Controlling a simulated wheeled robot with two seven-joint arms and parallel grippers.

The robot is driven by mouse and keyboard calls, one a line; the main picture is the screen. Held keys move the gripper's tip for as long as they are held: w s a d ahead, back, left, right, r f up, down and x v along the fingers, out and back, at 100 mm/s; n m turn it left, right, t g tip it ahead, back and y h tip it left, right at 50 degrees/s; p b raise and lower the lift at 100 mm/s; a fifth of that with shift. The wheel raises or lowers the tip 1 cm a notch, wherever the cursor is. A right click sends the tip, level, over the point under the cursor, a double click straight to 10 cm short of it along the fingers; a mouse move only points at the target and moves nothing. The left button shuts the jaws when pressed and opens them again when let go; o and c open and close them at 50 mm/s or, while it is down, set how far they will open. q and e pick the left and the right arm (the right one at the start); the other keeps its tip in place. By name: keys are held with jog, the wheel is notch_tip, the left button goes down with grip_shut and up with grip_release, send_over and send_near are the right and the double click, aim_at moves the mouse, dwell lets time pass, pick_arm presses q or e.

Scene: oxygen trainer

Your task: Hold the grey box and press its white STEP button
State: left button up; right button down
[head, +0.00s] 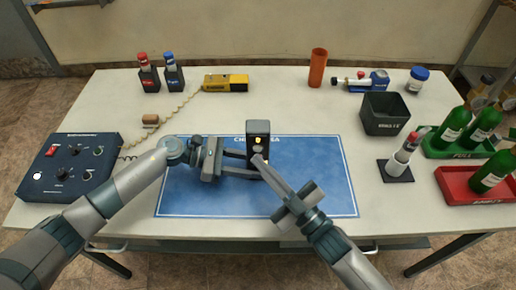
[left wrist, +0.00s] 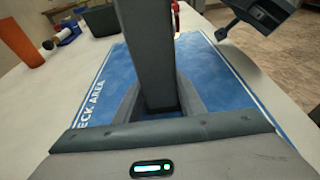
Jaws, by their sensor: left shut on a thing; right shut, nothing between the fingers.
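The grey box (head: 258,131) stands upright above the blue mat in the head view, its face toward me with a small yellow light and a pale round spot. My left gripper (head: 250,164) comes in from the left and is shut on the box's lower part. In the left wrist view the box (left wrist: 145,50) rises as a dark upright block between the fingers. My right gripper (head: 258,159) is shut and empty, its tips at the lower front of the box. I cannot tell whether they touch it. The STEP button is not clearly visible, perhaps partly hidden by the tips.
The blue mat (head: 325,190) lies mid-table. A dark control panel (head: 70,167) with a coiled cord is at left. A black bin (head: 385,114), a dark stand with a white-grey tool (head: 399,168) and green and red bottle trays (head: 470,187) are at right. A yellow device (head: 226,82) is behind.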

jog(key=shift+w, duration=0.85)
dwell(1.1)
jog(key=shift+s, duration=0.8)
jog(key=shift+s, duration=0.1)
jog(key=shift+s, duration=2.45)
pick_arm(q)
jog(key=o, duration=0.9)
jog(key=shift+a, duration=0.1)
